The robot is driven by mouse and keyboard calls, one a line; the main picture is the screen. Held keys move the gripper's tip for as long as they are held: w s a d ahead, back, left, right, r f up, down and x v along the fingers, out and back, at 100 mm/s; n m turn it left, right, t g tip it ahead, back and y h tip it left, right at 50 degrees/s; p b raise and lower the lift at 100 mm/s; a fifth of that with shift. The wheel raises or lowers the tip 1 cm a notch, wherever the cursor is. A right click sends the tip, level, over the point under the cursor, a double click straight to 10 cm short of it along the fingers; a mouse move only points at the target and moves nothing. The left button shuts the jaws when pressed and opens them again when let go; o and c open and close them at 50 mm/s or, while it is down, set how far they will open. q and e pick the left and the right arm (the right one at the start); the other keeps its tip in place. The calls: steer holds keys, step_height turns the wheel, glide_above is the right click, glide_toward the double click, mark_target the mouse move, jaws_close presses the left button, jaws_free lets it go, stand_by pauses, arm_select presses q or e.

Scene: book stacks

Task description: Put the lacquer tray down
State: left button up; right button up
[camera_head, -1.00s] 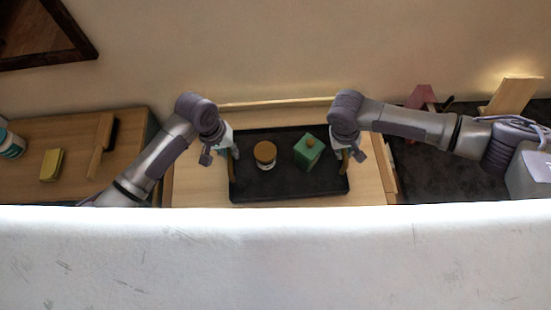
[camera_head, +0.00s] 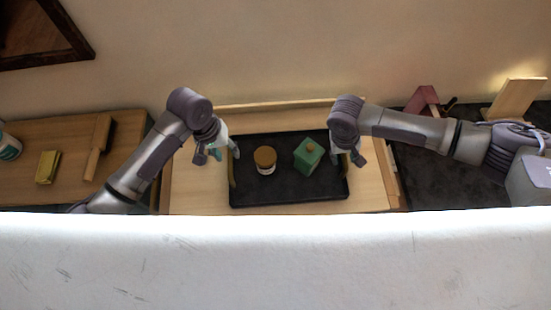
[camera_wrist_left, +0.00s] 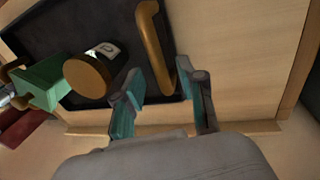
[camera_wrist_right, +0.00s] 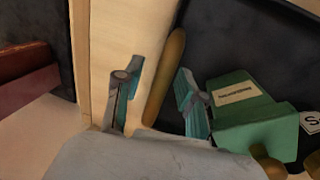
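The black lacquer tray (camera_head: 290,194) lies flat on a light wooden surface (camera_head: 190,185). A jar with an orange-brown lid (camera_head: 265,158) and a green box with a knob (camera_head: 307,156) stand on it. My left gripper (camera_head: 226,153) is open at the tray's left end. In the left wrist view, the tray's brown handle (camera_wrist_left: 155,48) lies free, beyond and between the spread fingers. My right gripper (camera_head: 348,158) is open at the right end. In the right wrist view, the other handle (camera_wrist_right: 166,75) runs between its fingers, which stand apart from it.
A wooden top (camera_head: 55,142) at left holds a yellow block (camera_head: 48,167) and a cup (camera_head: 8,146). A dark surface (camera_head: 425,175) at right holds a red stand (camera_head: 422,100) and a wooden stand (camera_head: 514,98). A pale surface (camera_head: 275,260) fills the foreground.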

steer(key=shift+r, duration=0.25)
arm_select(q)
step_height(320, 180, up, 9)
steer(key=a, duration=0.1)
steer(key=shift+a+f, duration=0.2)
steer(key=shift+a, duration=0.2)
arm_select(e)
step_height(320, 180, up, 11)
steer(key=a, duration=0.2)
steer(key=shift+a, duration=0.2)
arm_select(q)
steer(key=shift+s, duration=0.1)
arm_select(e)
steer(key=shift+s, duration=0.15)
